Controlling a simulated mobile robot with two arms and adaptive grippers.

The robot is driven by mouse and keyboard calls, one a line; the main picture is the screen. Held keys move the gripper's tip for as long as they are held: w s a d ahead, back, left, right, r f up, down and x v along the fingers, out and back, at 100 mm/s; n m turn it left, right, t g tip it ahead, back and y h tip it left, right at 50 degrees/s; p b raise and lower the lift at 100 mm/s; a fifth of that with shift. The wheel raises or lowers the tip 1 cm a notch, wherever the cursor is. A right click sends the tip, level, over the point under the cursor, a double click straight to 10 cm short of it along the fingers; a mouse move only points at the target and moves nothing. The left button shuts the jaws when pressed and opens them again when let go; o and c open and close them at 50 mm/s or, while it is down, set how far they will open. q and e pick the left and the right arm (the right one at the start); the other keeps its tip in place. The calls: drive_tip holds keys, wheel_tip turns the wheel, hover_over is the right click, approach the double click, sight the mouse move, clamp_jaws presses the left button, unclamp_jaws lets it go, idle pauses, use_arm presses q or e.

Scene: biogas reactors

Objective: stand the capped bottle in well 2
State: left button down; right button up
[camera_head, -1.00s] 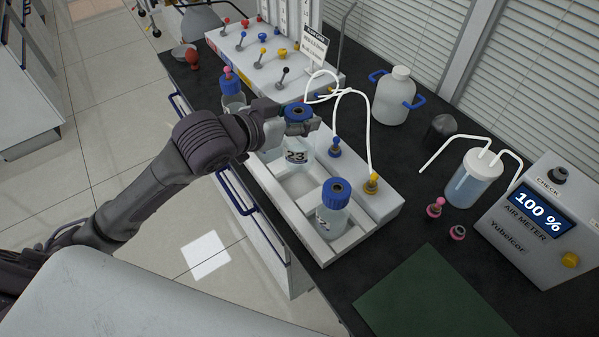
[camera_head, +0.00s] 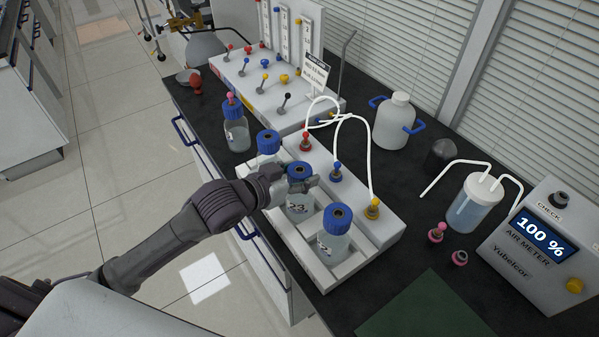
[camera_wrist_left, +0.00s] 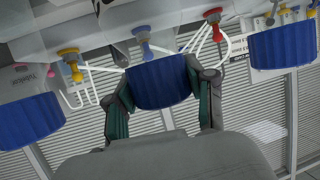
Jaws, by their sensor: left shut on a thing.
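My left gripper (camera_head: 289,181) is shut on the blue cap of the capped bottle (camera_head: 298,203). The clear bottle has a dark number on its side and looks upright in the middle well of the white rack (camera_head: 352,264). Its bottom is hidden, so I cannot tell whether it touches the well floor. In the left wrist view the gripper (camera_wrist_left: 162,98) has a finger on each side of the blue cap (camera_wrist_left: 158,82). My right gripper is not in view.
Blue-capped bottles stand in the near well (camera_head: 334,237) and far well (camera_head: 267,146), close to my gripper. Red, blue and yellow (camera_head: 372,208) tube fittings line the rack's right side.

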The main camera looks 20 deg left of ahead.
use_arm(q)
drive_tip(key=shift+c, duration=2)
unclamp_jaws()
drive_tip(key=v, duration=1.2)
drive_tip(key=shift+r, duration=0.15)
